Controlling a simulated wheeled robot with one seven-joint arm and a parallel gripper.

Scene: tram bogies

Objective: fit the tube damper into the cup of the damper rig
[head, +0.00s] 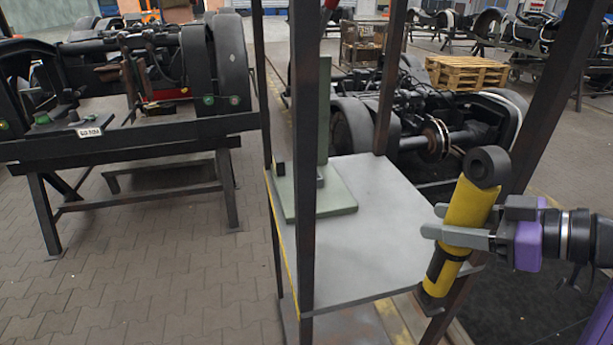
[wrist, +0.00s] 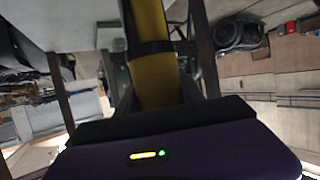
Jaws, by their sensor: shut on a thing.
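The tube damper (head: 466,207) is a yellow cylinder with a black band and a dark ring eye at its top end. My gripper (head: 440,230) is shut on it around the middle, at the right of the head view. The damper is tilted, its top leaning right, beside the right edge of the grey shelf. In the wrist view the damper (wrist: 152,70) runs up from between the jaws. The damper rig appears to be the green base plate (head: 338,200) with a green upright (head: 324,110) on the shelf. A dark post partly covers it, and I cannot make out the cup.
The grey shelf (head: 385,225) sits in a frame of dark posts (head: 306,150); one post passes close behind the damper. The shelf's right part is clear. A bogie on a stand (head: 130,125) is at left, another bogie (head: 440,130) behind, and a wooden pallet (head: 467,72) farther back.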

